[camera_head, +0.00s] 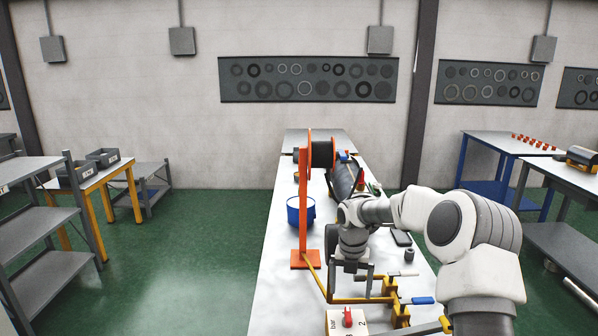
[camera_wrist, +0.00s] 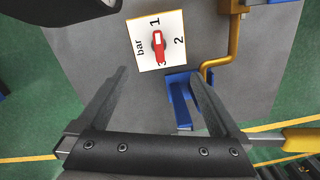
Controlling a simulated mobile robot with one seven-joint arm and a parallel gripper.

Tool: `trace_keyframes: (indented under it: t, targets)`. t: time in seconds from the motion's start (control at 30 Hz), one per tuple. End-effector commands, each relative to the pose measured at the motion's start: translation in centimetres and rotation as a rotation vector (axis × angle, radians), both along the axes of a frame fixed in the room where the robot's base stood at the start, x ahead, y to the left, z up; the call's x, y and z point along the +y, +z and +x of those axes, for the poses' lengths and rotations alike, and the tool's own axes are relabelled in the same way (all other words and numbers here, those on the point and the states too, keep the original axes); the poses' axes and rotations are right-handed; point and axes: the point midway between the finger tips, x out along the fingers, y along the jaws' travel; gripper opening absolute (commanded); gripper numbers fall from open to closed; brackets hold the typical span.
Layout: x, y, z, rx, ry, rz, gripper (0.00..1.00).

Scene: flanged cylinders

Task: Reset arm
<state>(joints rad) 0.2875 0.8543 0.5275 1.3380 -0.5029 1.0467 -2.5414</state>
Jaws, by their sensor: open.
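My arm reaches in from the right over the white bench (camera_head: 277,262). My gripper (camera_head: 350,290) points down above the bench, with its two fingers apart. In the wrist view the fingers of my gripper (camera_wrist: 158,78) are spread, and nothing is held between them. A white dial plate marked "bar" with a red knob (camera_head: 347,317) lies near the front of the bench. The knob also shows in the wrist view (camera_wrist: 158,45), just beyond the fingertips and apart from them.
Yellow pipes with blue-handled valves (camera_head: 422,300) run beside my gripper. The bench's left front is clear.

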Motion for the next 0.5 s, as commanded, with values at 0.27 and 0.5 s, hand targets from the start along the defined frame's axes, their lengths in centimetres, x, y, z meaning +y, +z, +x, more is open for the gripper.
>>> trace_keyframes:
  t: [0.27,0.5]
  targets:
    - [0.5,7.0,-3.8,-0.085,-0.363,-0.04,1.0]
    - [0.5,12.0,-8.0,-0.169,-0.703,-0.035,1.0]
